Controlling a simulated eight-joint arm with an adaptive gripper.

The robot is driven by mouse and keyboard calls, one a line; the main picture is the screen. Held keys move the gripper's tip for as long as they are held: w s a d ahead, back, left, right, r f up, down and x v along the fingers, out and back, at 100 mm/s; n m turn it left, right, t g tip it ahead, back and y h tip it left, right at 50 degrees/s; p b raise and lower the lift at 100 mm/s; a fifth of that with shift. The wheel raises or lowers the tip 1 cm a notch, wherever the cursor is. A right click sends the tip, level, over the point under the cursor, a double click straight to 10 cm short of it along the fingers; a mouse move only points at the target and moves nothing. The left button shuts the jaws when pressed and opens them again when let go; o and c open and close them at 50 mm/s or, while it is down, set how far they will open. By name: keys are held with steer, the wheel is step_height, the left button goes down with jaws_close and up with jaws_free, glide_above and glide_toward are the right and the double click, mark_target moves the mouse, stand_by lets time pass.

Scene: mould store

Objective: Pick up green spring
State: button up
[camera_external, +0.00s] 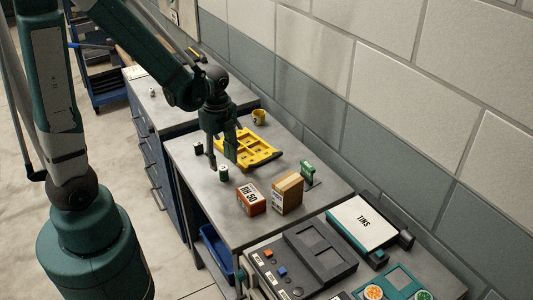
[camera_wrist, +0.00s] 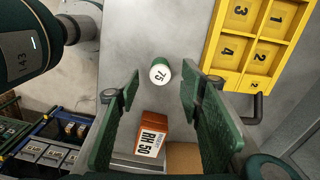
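A short green cylinder (camera_external: 223,173) stands upright on the grey worktop; its white top with "75" shows in the wrist view (camera_wrist: 160,72). It looks like the green spring, though coils cannot be made out. My gripper (camera_external: 221,156) is open and empty, pointing down close to it. I cannot tell how far the tips are above the worktop.
A yellow tray (camera_wrist: 231,75) with numbered compartments lies right beside. An orange "RH 50" box (camera_external: 250,198) and a brown box (camera_external: 287,193) stand nearby. A green item (camera_external: 307,172) and a yellow cup (camera_external: 259,117) stand further off. The wall borders the worktop.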

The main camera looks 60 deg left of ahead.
mark_target(223, 167)
steer(key=shift+f, duration=0.15)
steer(key=shift+d+f+b, duration=0.1)
steer(key=shift+f+b, duration=0.35)
steer(key=shift+f, duration=2)
steer(key=shift+c, duration=0.5)
steer(key=c, duration=0.9)
